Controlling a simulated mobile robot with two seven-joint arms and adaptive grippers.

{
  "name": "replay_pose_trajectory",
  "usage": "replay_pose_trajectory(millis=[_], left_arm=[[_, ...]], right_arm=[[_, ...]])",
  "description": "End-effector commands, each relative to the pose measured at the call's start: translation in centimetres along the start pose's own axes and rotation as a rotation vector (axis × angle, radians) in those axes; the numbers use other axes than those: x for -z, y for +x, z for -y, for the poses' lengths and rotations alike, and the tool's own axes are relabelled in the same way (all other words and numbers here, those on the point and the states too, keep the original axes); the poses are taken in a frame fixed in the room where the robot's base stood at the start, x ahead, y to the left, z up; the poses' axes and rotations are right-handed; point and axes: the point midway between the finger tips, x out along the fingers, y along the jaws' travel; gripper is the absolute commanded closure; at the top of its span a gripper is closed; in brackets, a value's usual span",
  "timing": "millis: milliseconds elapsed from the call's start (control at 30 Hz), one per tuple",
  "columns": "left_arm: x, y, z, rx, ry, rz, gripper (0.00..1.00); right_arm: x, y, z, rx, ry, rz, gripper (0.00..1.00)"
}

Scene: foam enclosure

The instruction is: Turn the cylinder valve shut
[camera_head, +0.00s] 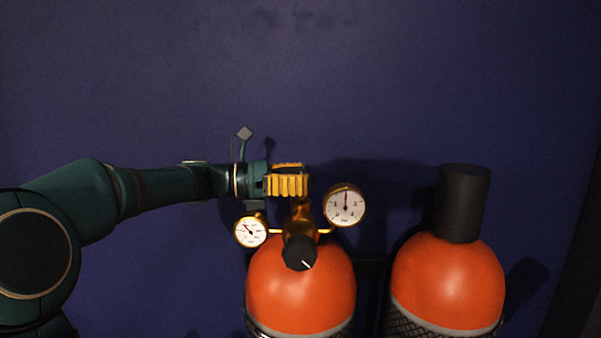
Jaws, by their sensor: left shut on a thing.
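The left cylinder (300,290) is orange with a rounded top and a brass valve (303,212). A ribbed yellow-gold part (287,186) shows at the top of the valve, at the end of my left arm. My left gripper (284,178) comes in from the left and is shut on the valve top there; its fingers are hard to tell from the valve. A black knob (299,253) with a white mark faces me below. A small gauge (250,231) sits left of the valve and a larger gauge (344,205) sits right. My right gripper does not show.
A second orange cylinder (447,285) with a black cap (463,203) stands to the right. Both stand before a dark blue wall (420,80). A dark edge runs down the far right. The space above the cylinders is clear.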

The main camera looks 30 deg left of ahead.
Motion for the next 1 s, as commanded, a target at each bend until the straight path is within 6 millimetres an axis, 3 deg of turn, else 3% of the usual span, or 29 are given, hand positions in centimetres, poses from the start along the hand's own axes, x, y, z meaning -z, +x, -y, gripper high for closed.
replay_pose_trajectory(millis=[133,167,233,267,667,1000], left_arm=[[0.0,0.0,0.0,-0.001,0.001,0.001,0.8],[0.0,0.0,0.0,-0.001,0.001,0.001,0.38],[0.0,0.0,0.0,-0.001,0.001,0.001,0.14],[0.0,0.0,0.0,-0.001,0.001,0.001,0.11],[0.0,-0.7,-0.1,-0.004,0.001,0.0,0.11],[0.0,-6.8,-0.1,-0.006,0.001,0.0,0.11]], right_arm=[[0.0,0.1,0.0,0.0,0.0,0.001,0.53],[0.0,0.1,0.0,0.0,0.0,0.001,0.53],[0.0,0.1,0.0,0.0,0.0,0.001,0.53],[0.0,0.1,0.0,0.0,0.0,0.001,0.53],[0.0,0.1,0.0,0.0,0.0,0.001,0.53],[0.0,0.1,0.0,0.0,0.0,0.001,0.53]])
